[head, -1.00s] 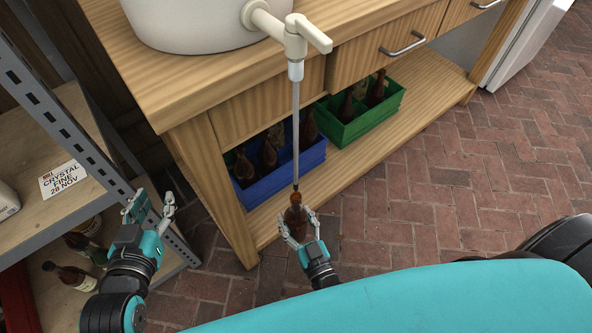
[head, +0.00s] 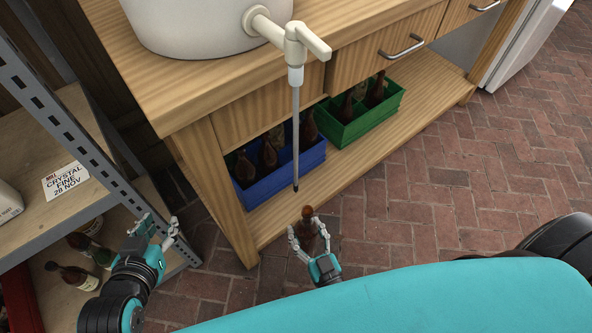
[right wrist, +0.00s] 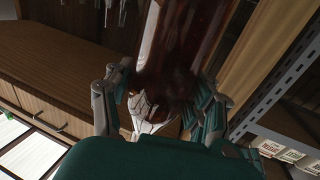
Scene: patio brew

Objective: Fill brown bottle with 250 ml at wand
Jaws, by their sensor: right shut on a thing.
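The filling wand (head: 296,140) hangs straight down from the tap (head: 294,38) of the white vessel (head: 190,22). My right gripper (head: 308,232) is shut on the brown bottle (head: 311,236), which stands below and a little to the right of the wand tip, apart from it. In the right wrist view the bottle (right wrist: 183,45) fills the space between the fingers. Its fill level cannot be told. My left gripper (head: 157,229) is open and empty beside the metal shelf at the left.
A blue crate (head: 290,165) and a green crate (head: 372,118) with brown bottles stand on the bench's lower shelf. A shelf unit (head: 75,120) with a labelled card (head: 65,180) and several bottles is at the left. Brick floor (head: 440,200) is clear at right.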

